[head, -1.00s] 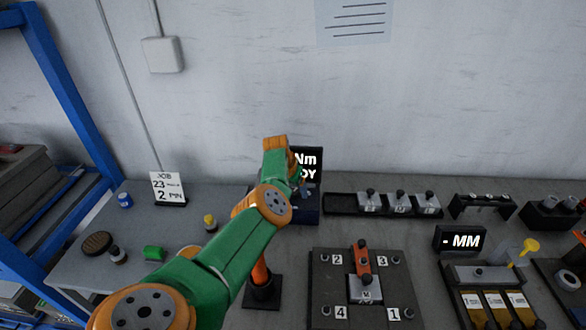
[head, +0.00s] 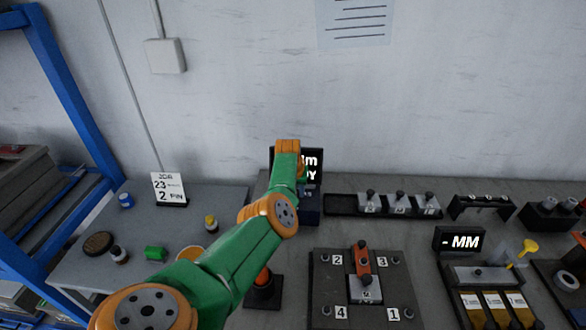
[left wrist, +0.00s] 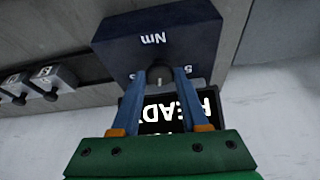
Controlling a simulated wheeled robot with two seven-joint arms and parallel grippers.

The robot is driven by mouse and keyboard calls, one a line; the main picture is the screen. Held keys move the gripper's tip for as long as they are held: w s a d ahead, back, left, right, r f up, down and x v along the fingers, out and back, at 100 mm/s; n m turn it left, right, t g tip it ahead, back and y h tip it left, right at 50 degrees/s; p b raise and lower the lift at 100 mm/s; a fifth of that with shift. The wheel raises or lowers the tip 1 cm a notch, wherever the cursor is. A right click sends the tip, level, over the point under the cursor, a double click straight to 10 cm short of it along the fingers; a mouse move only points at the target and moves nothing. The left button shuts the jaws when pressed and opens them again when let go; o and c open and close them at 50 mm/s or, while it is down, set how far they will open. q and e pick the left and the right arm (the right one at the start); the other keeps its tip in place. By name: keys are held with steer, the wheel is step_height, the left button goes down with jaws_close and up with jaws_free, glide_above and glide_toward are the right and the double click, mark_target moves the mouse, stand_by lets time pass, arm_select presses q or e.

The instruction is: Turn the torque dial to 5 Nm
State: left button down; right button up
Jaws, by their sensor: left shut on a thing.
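The torque unit is a dark navy box (head: 309,214), mostly behind my left arm in the head view. It also shows upside down in the left wrist view (left wrist: 150,38), marked "Nm", with a "5" left of the dial. A dark dial knob (left wrist: 161,74) sits on its face. My left gripper (left wrist: 162,76) is shut on this knob, with one blue finger on each side. The dial's pointer is hidden, so its setting cannot be read. The black display (head: 312,163) shows part of "Nm" and "READY". My right gripper is not in view.
A job card (head: 168,188) reading "JOB 23" stands on the left. A dark plate with numbered corners (head: 325,285) lies in front of the unit. A rack of grey blocks (head: 342,205) is to its right. A black stand (head: 263,292) is close to my forearm.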

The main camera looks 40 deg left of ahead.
arm_select(q)
steer(key=shift+w+f+n+y+b, duration=0.15)
steer(key=shift+n+y+b, duration=0.15)
steer(key=shift+n+b, duration=0.45)
steer(key=n+g+b, duration=0.1)
steer(key=n+b, duration=0.2)
steer(key=shift+f+y, duration=0.1)
steer(key=shift+y, duration=0.2)
steer(key=shift+d+r+n+g+b, duration=0.1)
steer(key=shift+r+n+g+b, duration=0.2)
steer(key=shift+b, duration=0.35)
steer(key=shift+f+n+g+b, duration=0.1)
steer(key=shift+n+b, duration=0.25)
steer(key=shift+b, duration=0.3)
steer(key=shift+r, duration=0.1)
